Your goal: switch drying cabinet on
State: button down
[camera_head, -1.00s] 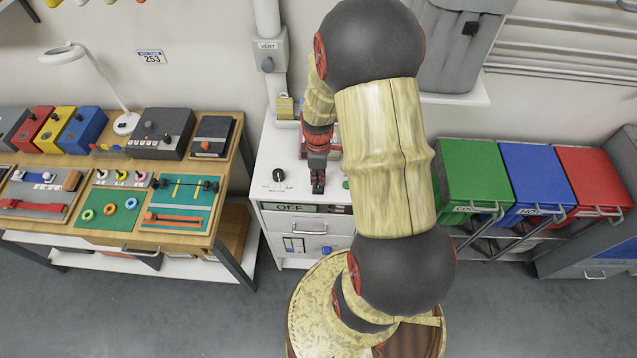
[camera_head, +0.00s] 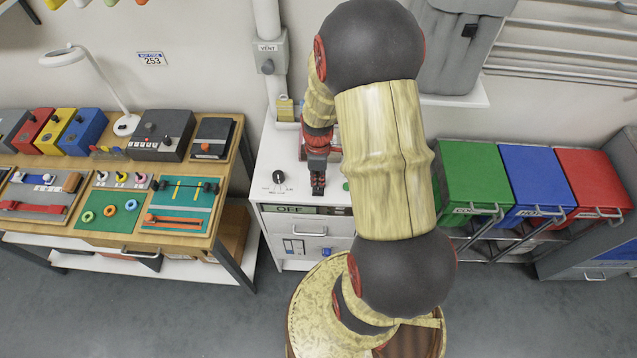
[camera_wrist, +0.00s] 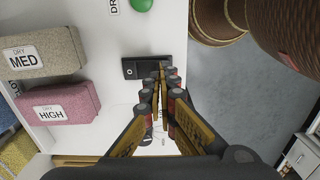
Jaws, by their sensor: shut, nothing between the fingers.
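The white drying cabinet (camera_head: 267,160) stands in the middle of the head view. Its front display (camera_head: 290,209) reads OFF. A black rocker switch (camera_wrist: 131,70) marked "O" lies on the cabinet top in the wrist view. My gripper (camera_head: 318,190) points down at the cabinet top. Its fingers are together and empty. In the wrist view my gripper's fingertips (camera_wrist: 162,67) are over the end of the switch away from the "O" and hide part of it. Whether they touch it, I cannot tell. A black dial (camera_head: 279,177) sits left of my gripper.
A green round button (camera_wrist: 142,4) is on the cabinet top. Blocks labelled MED (camera_wrist: 42,55) and HIGH (camera_wrist: 60,105) lie near the switch. A workbench (camera_head: 240,150) stands left; green (camera_head: 475,175), blue (camera_head: 540,175) and red (camera_head: 593,175) bins stand right.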

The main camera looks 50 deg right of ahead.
aim_at(318, 188)
jog(key=shift+f+b, duration=0.8)
jog(key=shift+f, duration=0.4)
dwell(0.9)
jog(key=shift+r+p, duration=2.55)
jog(key=shift+r, duration=1)
